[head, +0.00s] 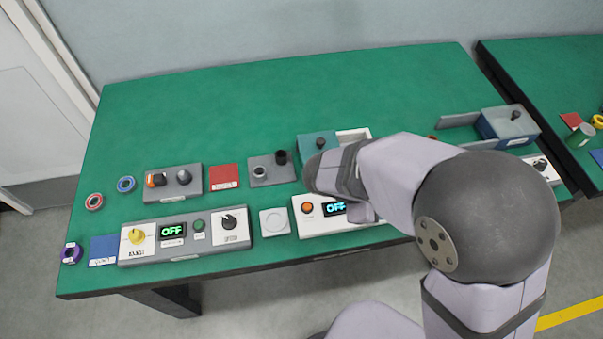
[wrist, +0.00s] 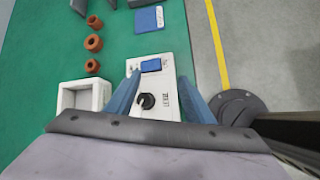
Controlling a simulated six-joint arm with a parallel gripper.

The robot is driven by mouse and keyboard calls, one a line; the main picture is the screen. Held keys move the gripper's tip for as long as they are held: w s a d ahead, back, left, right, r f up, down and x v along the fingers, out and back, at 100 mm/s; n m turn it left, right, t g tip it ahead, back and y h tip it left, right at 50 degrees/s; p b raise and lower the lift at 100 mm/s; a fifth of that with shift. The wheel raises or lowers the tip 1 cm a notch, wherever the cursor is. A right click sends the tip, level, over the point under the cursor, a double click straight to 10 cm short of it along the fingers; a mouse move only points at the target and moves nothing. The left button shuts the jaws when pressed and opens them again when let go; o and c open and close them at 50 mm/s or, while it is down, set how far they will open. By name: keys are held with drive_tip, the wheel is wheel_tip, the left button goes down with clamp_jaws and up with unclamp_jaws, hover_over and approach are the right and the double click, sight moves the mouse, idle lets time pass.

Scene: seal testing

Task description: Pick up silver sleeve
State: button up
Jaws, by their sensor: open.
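A small pale grey-silver ring-shaped piece (head: 260,172), which looks like the silver sleeve, stands on a grey block (head: 258,181) left of my arm in the head view. A dark cylinder (head: 281,157) stands beside it on the same block. The sleeve does not show in the wrist view. My gripper (wrist: 160,82) shows there as two blue fingers, apart and empty, over a white control box (wrist: 172,60) with a black knob (wrist: 147,101). In the head view I cannot make out the fingertips; my arm covers part of the table.
The table's rear is clear.

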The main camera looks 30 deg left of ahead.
sight(261, 169)
drive_tip(key=s+a+n+t, duration=0.1)
drive_tip(key=a+n, duration=0.1)
drive_tip(key=a, duration=0.1)
drive_tip(key=s+a+f+n+t+y, duration=0.1)
drive_tip(key=a+n, duration=0.1)
drive_tip(key=a, duration=0.2)
drive_tip(key=a+f+n+t+y+b, duration=0.1)
drive_tip(key=a+n, duration=0.1)
drive_tip(key=a, duration=0.2)
drive_tip(key=shift+s+a, duration=0.1)
drive_tip(key=shift+s, duration=0.3)
drive_tip(key=s+a+n+t+y+b, duration=0.1)
drive_tip(key=s+a+n+y, duration=0.1)
drive_tip(key=a, duration=0.4)
drive_tip(key=s+a+f+n+t+y+b, duration=0.1)
drive_tip(key=s+a+n+y, duration=0.2)
drive_tip(key=s+a+n, duration=0.1)
drive_tip(key=s+a+f+n+t+y+b, duration=0.1)
drive_tip(key=s+a+n+y, duration=0.2)
drive_tip(key=a, duration=0.4)
drive_tip(key=shift+s+a+f+n, duration=0.15)
drive_tip(key=shift+s+a+n, duration=0.2)
drive_tip(key=shift+s+n, duration=0.4)
drive_tip(key=shift+x, duration=1.5)
drive_tip(key=shift+p+x, duration=0.95)
drive_tip(key=shift+x, duration=1.4)
drive_tip(key=shift+d+f, duration=0.1)
drive_tip(key=shift+d, duration=0.05)
drive_tip(key=c, duration=1.2)
